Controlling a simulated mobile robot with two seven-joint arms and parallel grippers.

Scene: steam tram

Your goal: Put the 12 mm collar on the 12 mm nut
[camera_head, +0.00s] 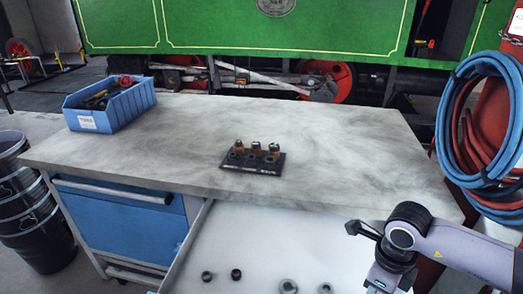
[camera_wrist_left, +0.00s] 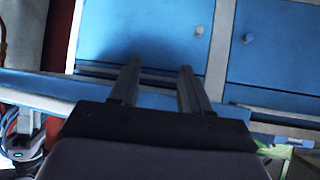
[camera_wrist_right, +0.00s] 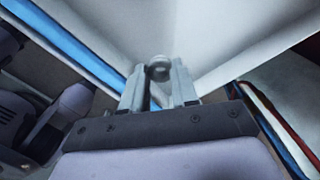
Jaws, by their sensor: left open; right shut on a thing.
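A black block (camera_head: 252,169) stands on the workbench. Three brass-coloured upright pieces with dark tops, the middle one here (camera_head: 256,148), stand along its back, with small dark round shapes in front. Which is the 12 mm nut cannot be read. My right gripper (camera_wrist_right: 156,82) is shut on a small grey round part (camera_wrist_right: 158,71), apparently a collar; its size cannot be told. It is over a pale surface. The head view shows my right wrist but not clearly its fingertips. My left gripper (camera_wrist_left: 160,68) is open and empty, facing blue drawer fronts.
An open pale drawer (camera_head: 260,235) below the bench front holds two dark rings (camera_head: 236,274) and two grey ones (camera_head: 288,286). A blue bin (camera_head: 110,108) sits at the bench's back left. Hoses (camera_head: 450,130) hang at the right. The bench around the block is clear.

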